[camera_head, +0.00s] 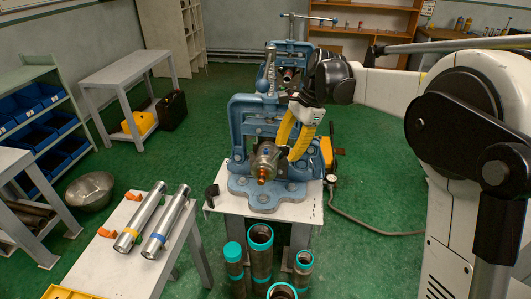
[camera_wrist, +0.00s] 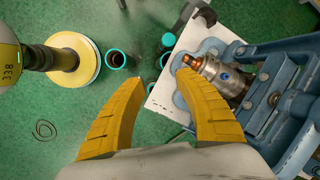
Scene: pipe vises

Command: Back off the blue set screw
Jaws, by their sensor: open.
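The blue set screw (camera_wrist: 226,77) is a small blue spot on the side of a silver metal fitting (camera_wrist: 213,70) with a copper-coloured end. The fitting is held in a blue pipe vise (camera_wrist: 290,85) and also shows in the head view (camera_head: 265,163), low in the front vise (camera_head: 240,115). My gripper (camera_wrist: 158,76) has two yellow fingers spread wide with nothing between them. In the wrist view the set screw lies to the right of the right finger, apart from it. In the head view my gripper (camera_head: 287,151) points down, just right of the fitting.
The vise stands on a white bench (camera_head: 309,208); a dark hook-shaped part (camera_head: 211,194) lies on its left. Several teal-rimmed pipes (camera_head: 260,236) stand in front. Two silver pipes (camera_head: 142,218) lie on a table at left. A second blue vise (camera_head: 290,50) stands behind.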

